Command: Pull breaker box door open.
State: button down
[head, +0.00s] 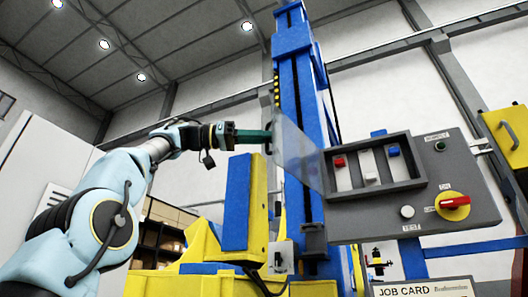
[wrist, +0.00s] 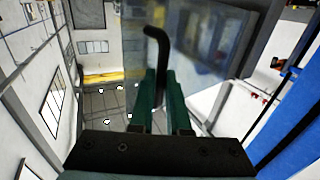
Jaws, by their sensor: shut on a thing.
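The breaker box (head: 418,172) is a grey-framed opening on a grey control panel. Its clear door (head: 300,158) stands swung out at an angle from the left side of the opening, and it shows as a see-through pane in the wrist view (wrist: 205,50). Red, white and blue switches show uncovered inside the opening. My gripper (head: 268,137) reaches the door's free edge from the left. In the wrist view its green fingers (wrist: 161,78) are shut on a dark bent door handle (wrist: 157,36). The handle's lower part is hidden between the fingers.
The panel (head: 470,205) also has a red rotary knob on yellow (head: 453,202) and a white button (head: 407,212). A blue column (head: 295,60) rises behind the door. A yellow and blue fixture (head: 240,205) stands below my gripper. A yellow box (head: 508,135) is at the right.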

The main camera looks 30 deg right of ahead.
jog(key=shift+w+d+f, duration=0.2)
jog(key=shift+w+f, duration=0.1)
jog(key=c, duration=0.9)
grip_release()
jog(key=shift+d, duration=0.15)
jog(key=shift+s, duration=0.1)
jog(key=shift+r, duration=0.1)
jog(key=v, duration=1.1)
jog(key=shift+p, duration=0.45)
